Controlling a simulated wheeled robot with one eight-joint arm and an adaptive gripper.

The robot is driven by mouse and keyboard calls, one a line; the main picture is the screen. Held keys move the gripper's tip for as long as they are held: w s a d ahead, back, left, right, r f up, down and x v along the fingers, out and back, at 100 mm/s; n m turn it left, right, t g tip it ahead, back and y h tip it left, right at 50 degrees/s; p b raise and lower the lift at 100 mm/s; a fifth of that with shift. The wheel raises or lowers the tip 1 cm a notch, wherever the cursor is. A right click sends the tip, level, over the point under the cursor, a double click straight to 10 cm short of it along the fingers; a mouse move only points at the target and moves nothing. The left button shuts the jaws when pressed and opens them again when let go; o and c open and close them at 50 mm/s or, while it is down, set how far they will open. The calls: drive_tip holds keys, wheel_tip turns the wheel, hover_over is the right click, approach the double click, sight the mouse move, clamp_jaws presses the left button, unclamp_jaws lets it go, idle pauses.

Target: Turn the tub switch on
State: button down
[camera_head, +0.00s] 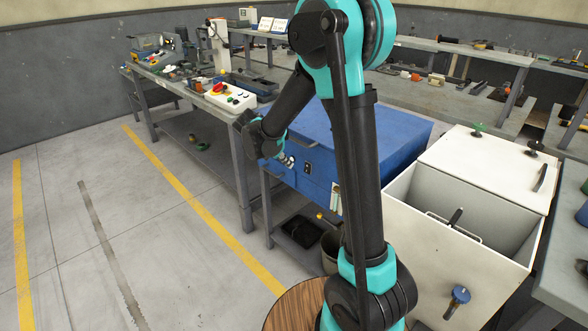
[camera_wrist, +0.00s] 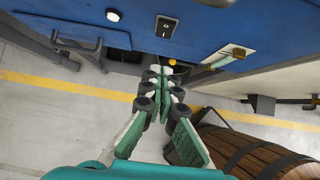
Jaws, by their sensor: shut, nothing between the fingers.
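The blue tub (camera_head: 365,140) has a front face with a small black rocker switch (camera_head: 307,168), which also shows in the wrist view (camera_wrist: 166,26). I cannot tell which way the rocker is tipped. My gripper (camera_head: 288,164) is shut and empty in front of the tub's face. In the wrist view its fingertips (camera_wrist: 163,72) appear below the switch. I cannot tell whether they touch the tub.
A white open tank (camera_head: 455,255) stands right of the tub. A wooden barrel (camera_head: 293,305) stands below. A bench (camera_head: 240,150) with a control box (camera_head: 230,97) is left. Floor at left is clear.

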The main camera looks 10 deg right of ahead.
sight(307, 168)
drive_tip(key=v, duration=0.3)
drive_tip(key=shift+a+r, duration=0.1)
drive_tip(key=shift+s+a+f, duration=0.15)
drive_tip(key=shift+a+f, duration=0.1)
drive_tip(key=shift+f, duration=0.35)
drive_tip(key=shift+w+d+r+x, duration=0.2)
drive_tip(key=shift+d+r+x, duration=0.1)
drive_tip(key=shift+x, duration=1.85)
drive_tip(key=shift+w+d+r+x, duration=0.25)
drive_tip(key=shift+d+x, duration=0.05)
drive_tip(key=shift+x, duration=1.8)
drive_tip(key=shift+w+d+r+x, duration=0.2)
drive_tip(key=shift+d+r+x, duration=0.1)
drive_tip(key=shift+x, duration=1.85)
